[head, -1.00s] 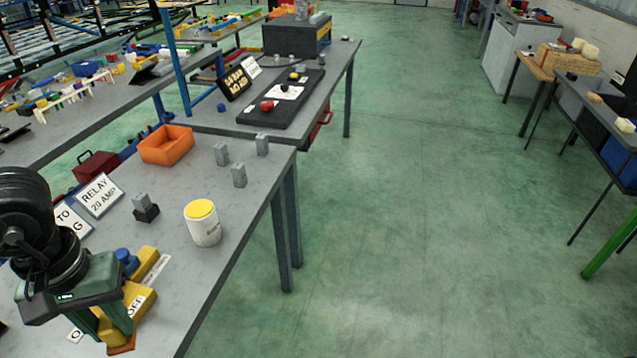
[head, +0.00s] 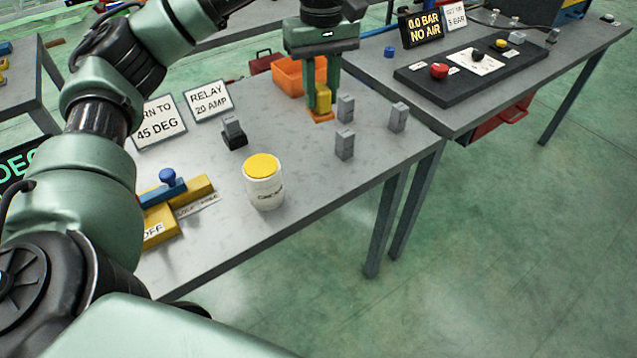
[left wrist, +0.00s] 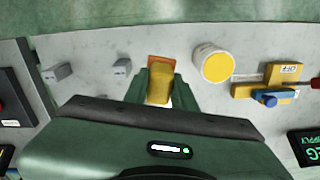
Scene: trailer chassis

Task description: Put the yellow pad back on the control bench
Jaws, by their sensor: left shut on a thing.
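My left gripper (head: 322,98) is shut on the yellow pad (head: 324,97), which has an orange plate at its lower end. It holds the pad over the near grey bench (head: 330,190), in front of the orange tray and beside small grey blocks. I cannot tell whether the plate touches the bench top. The left wrist view shows the pad (left wrist: 159,93) between the fingers (left wrist: 160,88). A further bench (head: 430,113) at the right carries a black control panel (head: 440,88) with red, black and yellow buttons. My right gripper is not in view.
An orange tray (head: 288,75) stands behind the gripper. Grey blocks (head: 345,146) stand upright to its right and front. A white tub with a yellow top (head: 264,188), a relay sign (head: 208,103) and a yellow-and-blue valve piece (head: 170,200) are further left. Open floor lies to the right.

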